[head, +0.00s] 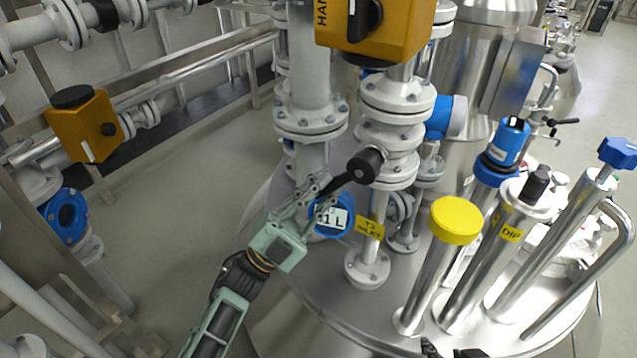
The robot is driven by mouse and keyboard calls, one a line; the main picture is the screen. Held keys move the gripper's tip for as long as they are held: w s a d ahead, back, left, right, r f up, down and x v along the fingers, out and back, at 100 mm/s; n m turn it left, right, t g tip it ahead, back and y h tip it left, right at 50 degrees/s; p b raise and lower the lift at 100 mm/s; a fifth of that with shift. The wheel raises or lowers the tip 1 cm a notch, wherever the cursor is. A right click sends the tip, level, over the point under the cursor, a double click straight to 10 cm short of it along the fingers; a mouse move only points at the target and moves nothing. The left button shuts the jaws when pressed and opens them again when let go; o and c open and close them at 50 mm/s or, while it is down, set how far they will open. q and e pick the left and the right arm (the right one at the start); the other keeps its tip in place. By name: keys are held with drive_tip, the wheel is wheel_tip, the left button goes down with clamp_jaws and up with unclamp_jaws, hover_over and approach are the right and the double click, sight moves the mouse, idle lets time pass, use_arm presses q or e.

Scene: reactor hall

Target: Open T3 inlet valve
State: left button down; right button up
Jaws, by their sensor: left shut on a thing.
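The T3 inlet valve (388,139) is a pale flanged body on a vertical pipe above the tank lid. A yellow tag (370,227) below it reads INLET, its upper line small and blurred. Its black lever (345,180) runs from a round black hub (364,166) down and left to my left gripper. My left gripper (322,193), pale green, comes from the lower left and is shut on the outer end of this lever. The fingers partly hide the lever's end. Small dark tips at the bottom edge may be my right gripper (452,352); its jaws cannot be made out.
A blue-ringed gauge (333,216) sits just behind my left gripper. An orange actuator box (375,28) overhangs the valve. To the right, a yellow-capped tube (455,222), a DIP tube (508,235) and a blue-knobbed rod (617,153) rise from the steel lid.

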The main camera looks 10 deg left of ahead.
use_arm(q)
drive_tip(key=shift+s+d+f+n+t+y, duration=0.3)
drive_tip(key=shift+d+f+n+t, duration=0.25)
drive_tip(key=shift+f+n, duration=0.15)
drive_tip(key=c, duration=1.8)
unclamp_jaws()
drive_tip(key=shift+r, duration=0.1)
drive_tip(key=shift+c, duration=0.2)
drive_tip(key=shift+o, duration=1)
drive_tip(key=shift+w+a+r, duration=0.1)
drive_tip(key=shift+r, duration=0.1)
drive_tip(key=v, duration=1.2)
